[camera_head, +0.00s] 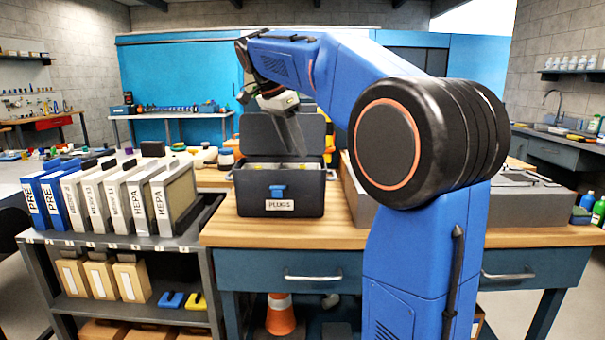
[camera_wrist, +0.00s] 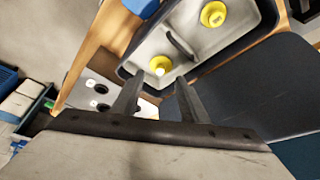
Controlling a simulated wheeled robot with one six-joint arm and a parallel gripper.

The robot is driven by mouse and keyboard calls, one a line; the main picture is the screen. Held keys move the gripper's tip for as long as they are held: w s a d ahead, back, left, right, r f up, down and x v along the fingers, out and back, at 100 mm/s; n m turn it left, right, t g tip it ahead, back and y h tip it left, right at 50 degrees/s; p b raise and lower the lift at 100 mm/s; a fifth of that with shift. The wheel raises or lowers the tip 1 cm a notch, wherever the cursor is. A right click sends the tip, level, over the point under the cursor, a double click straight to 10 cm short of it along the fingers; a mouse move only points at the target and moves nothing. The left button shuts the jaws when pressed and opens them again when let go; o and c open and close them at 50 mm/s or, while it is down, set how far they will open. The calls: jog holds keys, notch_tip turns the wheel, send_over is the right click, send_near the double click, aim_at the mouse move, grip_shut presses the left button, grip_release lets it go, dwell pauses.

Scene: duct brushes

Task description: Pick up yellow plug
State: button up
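The dark box labelled PLUGS (camera_head: 280,209) stands on the wooden bench with its lid (camera_head: 268,137) raised behind it. In the wrist view, two yellow plugs lie in the box's grey interior (camera_wrist: 192,47): one (camera_wrist: 160,66) close to my fingertips, the other (camera_wrist: 213,14) farther off at the top. A dark bar lies between them. In the head view only a little yellow shows over the box's rim. My gripper (camera_head: 296,140) points down above the box. In the wrist view my gripper (camera_wrist: 158,84) is open, with nothing between its fingers, apart from the plugs.
The raised lid is close to my gripper. Labelled filters (camera_head: 120,200) stand on a cart (camera_head: 110,243) left of the bench. The bench top (camera_head: 285,234) in front of the box is clear.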

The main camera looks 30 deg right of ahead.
aim_at(302, 166)
jog(key=shift+x, duration=2.9)
jog(key=c, duration=0.6)
